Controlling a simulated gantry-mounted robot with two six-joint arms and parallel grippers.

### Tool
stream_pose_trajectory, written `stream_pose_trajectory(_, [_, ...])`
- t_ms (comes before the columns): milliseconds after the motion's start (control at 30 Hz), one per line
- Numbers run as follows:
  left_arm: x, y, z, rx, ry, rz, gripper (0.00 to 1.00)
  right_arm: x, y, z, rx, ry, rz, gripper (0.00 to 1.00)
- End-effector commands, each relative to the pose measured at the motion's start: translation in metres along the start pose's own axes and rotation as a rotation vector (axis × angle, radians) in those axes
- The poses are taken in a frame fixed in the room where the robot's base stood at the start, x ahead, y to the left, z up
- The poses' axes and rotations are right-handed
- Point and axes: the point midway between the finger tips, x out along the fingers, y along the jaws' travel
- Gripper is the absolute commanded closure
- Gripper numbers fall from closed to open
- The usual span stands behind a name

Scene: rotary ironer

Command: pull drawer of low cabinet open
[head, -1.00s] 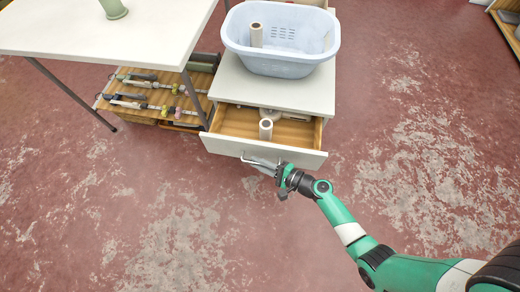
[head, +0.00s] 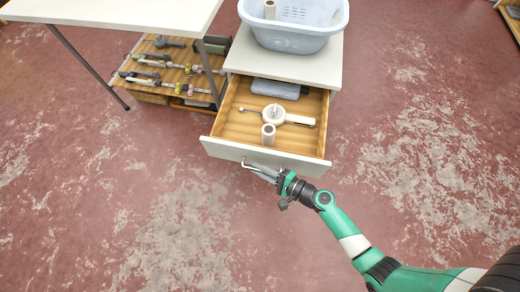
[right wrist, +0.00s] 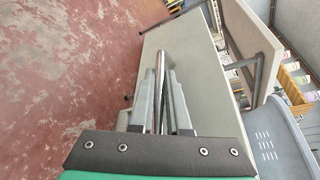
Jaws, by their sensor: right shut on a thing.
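The low cabinet (head: 330,66) is white, and its drawer (head: 215,148) is pulled well out, showing a wooden interior. In the drawer lie a white roll (head: 268,135), a white tool with a handle (head: 290,118) and a grey item (head: 275,89). My right gripper (head: 262,171) is at the drawer's front, shut on the metal bar handle (head: 248,166). In the right wrist view the handle (right wrist: 159,72) runs between the two fingers, in front of the pale drawer front (right wrist: 185,45). My left gripper is not in view.
A pale blue basket (head: 300,40) with a roll stands on the cabinet top. A white table (head: 120,10) with thin legs is at the left, above a wooden shelf (head: 165,65) holding tools. The red, worn floor in front is clear.

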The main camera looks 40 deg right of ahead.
Motion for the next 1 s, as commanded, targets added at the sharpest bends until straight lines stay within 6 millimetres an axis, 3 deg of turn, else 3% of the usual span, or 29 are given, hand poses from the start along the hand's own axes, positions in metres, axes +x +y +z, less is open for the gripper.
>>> stream_pose_trajectory(467, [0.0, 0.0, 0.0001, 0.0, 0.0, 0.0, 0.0, -0.0003, 0.0005, 0.0011, -0.001, 0.0, 0.0, 1.0])
stream_pose_trajectory(500, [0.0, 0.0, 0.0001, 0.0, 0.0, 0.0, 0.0, -0.0003, 0.0005, 0.0011, -0.001, 0.0, 0.0, 0.8])
stream_pose_trajectory(633, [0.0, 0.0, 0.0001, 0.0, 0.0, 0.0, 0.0, -0.0003, 0.0006, 0.001, -0.001, 0.0, 0.0, 0.56])
stream_pose_trajectory(1000, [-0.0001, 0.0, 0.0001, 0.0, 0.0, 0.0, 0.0, -0.0004, 0.0009, 0.0008, 0.0, 0.0, 0.0, 0.55])
